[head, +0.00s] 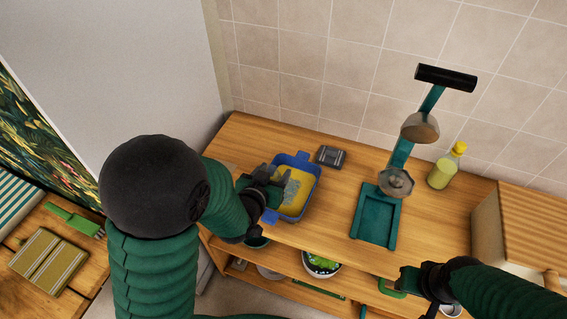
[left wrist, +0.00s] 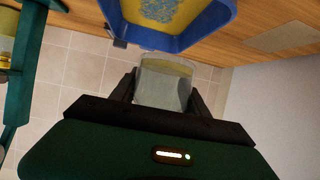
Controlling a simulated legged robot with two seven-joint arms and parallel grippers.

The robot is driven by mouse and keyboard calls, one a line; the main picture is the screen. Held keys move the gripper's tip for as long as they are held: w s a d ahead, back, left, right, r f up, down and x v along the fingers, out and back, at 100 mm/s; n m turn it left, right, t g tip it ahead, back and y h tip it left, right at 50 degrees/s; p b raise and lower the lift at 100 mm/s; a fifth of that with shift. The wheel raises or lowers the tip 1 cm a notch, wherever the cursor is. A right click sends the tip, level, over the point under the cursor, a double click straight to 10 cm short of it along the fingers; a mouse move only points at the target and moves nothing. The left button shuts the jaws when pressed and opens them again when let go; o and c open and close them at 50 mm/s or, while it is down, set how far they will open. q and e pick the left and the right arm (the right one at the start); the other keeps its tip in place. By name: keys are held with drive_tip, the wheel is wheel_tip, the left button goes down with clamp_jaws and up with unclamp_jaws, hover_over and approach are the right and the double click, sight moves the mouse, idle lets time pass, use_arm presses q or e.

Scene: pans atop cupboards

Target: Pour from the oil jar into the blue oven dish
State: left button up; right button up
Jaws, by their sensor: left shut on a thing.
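The blue oven dish (head: 303,207) stands on the wooden counter, with yellow stuff and a grey-blue speckled patch in it. Its edge also shows at the top of the left wrist view (left wrist: 190,42). My left gripper (head: 266,187) is at the dish's left side. It is shut on a clear glass jar (left wrist: 163,85), which I take as the oil jar. A pale yellowish band shows at the jar's end nearer the dish. In the head view my gripper mostly hides the jar. My right gripper (head: 418,289) is at the lower right, away from the dish; its jaws are unclear.
A green juicer-like press (head: 376,218) with a black handle stands right of the dish. A yellow bottle (head: 442,170) stands behind it by the tiled wall. A small grey box (head: 331,156) sits behind the dish. A wooden box (head: 520,225) is at right.

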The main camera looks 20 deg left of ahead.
use_arm(q)
drive_tip(key=w+d+f+b, duration=0.1)
drive_tip(key=w+d, duration=0.1)
drive_tip(key=d, duration=0.1)
drive_tip(key=w+d+f+b, duration=0.1)
drive_tip(key=w+d+b, duration=0.1)
drive_tip(key=d, duration=0.1)
drive_tip(key=w+d+f+b, duration=0.2)
drive_tip(key=w+d, duration=0.1)
drive_tip(key=d, duration=0.1)
drive_tip(key=shift+f, duration=0.1)
drive_tip(key=shift+w+d+b, duration=0.1)
drive_tip(key=shift+d+b, duration=0.1)
drive_tip(key=shift+b, duration=0.25)
drive_tip(key=shift+a+r, duration=0.15)
drive_tip(key=shift+r, duration=0.2)
drive_tip(key=shift+a+n, duration=0.25)
drive_tip(key=shift+n, duration=0.05)
drive_tip(key=shift+d, duration=0.1)
